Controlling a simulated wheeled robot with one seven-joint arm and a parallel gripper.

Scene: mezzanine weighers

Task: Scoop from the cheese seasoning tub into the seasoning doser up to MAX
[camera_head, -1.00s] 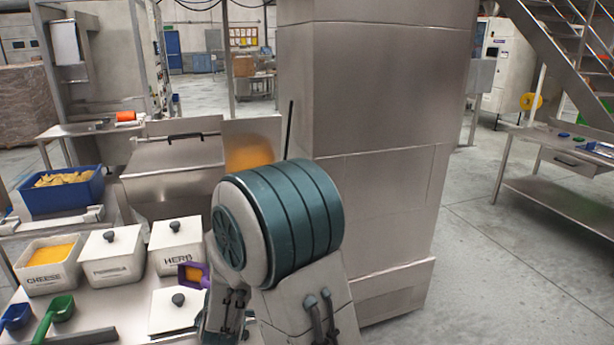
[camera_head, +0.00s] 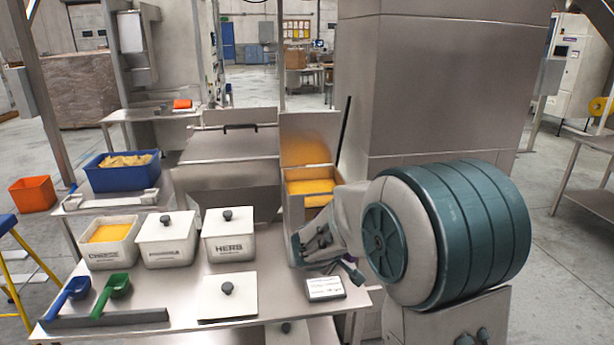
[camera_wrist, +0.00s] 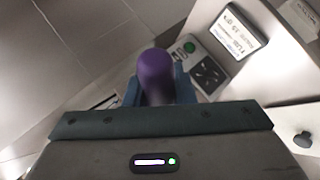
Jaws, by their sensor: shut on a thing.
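The cheese seasoning tub (camera_head: 106,255) is a white, open tub at the left of the table, with yellow-orange seasoning inside. The seasoning doser (camera_head: 292,212) stands behind the table at the centre, its lid raised and yellow-orange seasoning visible in it. My gripper (camera_wrist: 156,92) is shut on the purple handle of a scoop (camera_wrist: 156,72). In the head view my arm hides most of the scoop, and its bowl and contents are not visible. The gripper is in front of and right of the doser. The MAX mark cannot be made out.
Lidded tubs, one the herb tub (camera_head: 229,246), stand right of the cheese tub. A loose white lid (camera_head: 228,297) lies in front. Blue (camera_head: 67,298) and green (camera_head: 112,294) scoops rest at the left. A steel column rises behind my arm.

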